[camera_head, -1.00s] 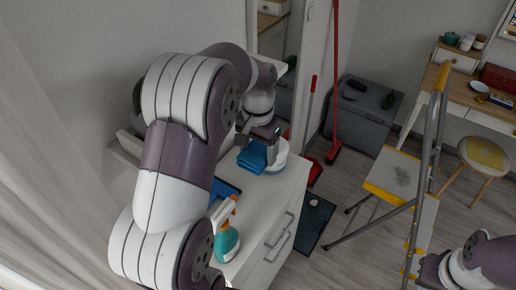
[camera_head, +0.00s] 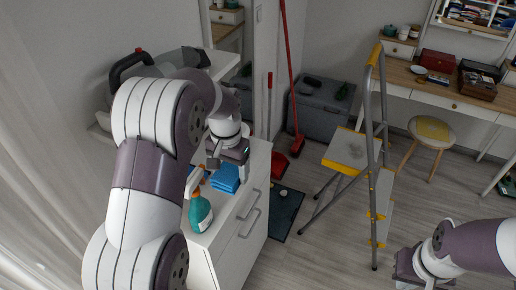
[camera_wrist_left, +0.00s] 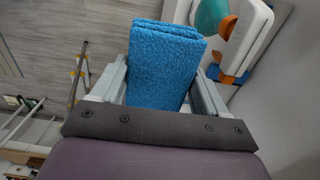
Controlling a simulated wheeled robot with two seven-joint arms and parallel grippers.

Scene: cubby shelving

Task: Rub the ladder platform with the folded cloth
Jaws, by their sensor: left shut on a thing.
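The folded blue cloth (camera_head: 227,178) is between the fingers of my left gripper (camera_head: 231,160), over the white cabinet top; I cannot tell how far above it. In the left wrist view the cloth (camera_wrist_left: 163,62) is gripped between the two fingers (camera_wrist_left: 160,88). The ladder platform (camera_head: 345,151) is light grey with yellow edging and a dark smudge, standing right of the cabinet, apart from the cloth. The stepladder (camera_head: 370,130) stands open on the floor. My right gripper (camera_head: 408,268) is at the lower right, away from the ladder; its fingers are not clear.
A teal spray bottle (camera_head: 200,213) stands on the cabinet (camera_head: 228,232) near the cloth. A red broom (camera_head: 297,143) and a grey chest (camera_head: 320,107) are behind the ladder. A stool (camera_head: 432,131) and desk (camera_head: 455,98) are to the right.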

